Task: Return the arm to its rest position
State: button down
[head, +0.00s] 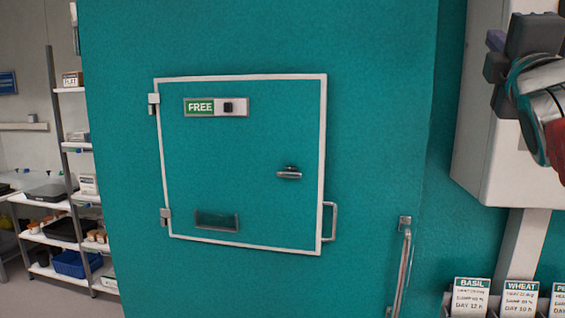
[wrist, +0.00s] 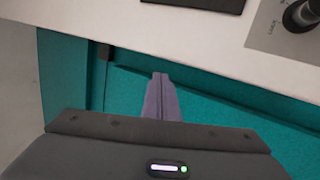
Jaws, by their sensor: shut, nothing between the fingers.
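My gripper shows in the wrist view (wrist: 160,76), its two grey-purple fingers pressed together with nothing between them. In that view the fingers point toward a teal surface below a white panel, and they look apart from both. In the head view my arm's end is at the upper right edge, in front of a white box; the gripper (head: 495,40) is partly seen there, and much of the arm is cut off by the frame.
A teal chamber door (head: 250,160) with a white frame is closed, its slider label reading FREE (head: 200,106). A white box (head: 490,150) hangs at right above crop cards, among them BASIL (head: 470,298) and WHEAT (head: 519,298). A shelf rack (head: 68,205) stands at left. A black knob (wrist: 302,12) shows in the wrist view.

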jog(key=a+f+m+g+y, duration=0.2)
jog(key=a+f+m+g, duration=0.2)
jog(key=f, duration=1.1)
jog(key=a+f+m+g+y, duration=0.2)
jog(key=a+f+m+g, duration=0.2)
jog(key=f, duration=1.1)
jog(key=s+a+f+m+g+y, duration=0.1)
jog(key=s+a+f, duration=0.3)
jog(key=f, duration=0.4)
jog(key=s+a+f+m+g+y, duration=0.1)
jog(key=s+a+f+m+g, duration=0.2)
jog(key=s+f, duration=0.4)
jog(key=s+a+f+m+g+y, duration=0.2)
jog(key=s+f, duration=0.4)
jog(key=f, duration=0.5)
jog(key=a+g, duration=0.1)
jog(key=a, duration=0.1)
jog(key=shift+a+f+g, duration=0.2)
jog(key=shift+a+g, duration=0.15)
jog(key=shift+g, duration=0.05)
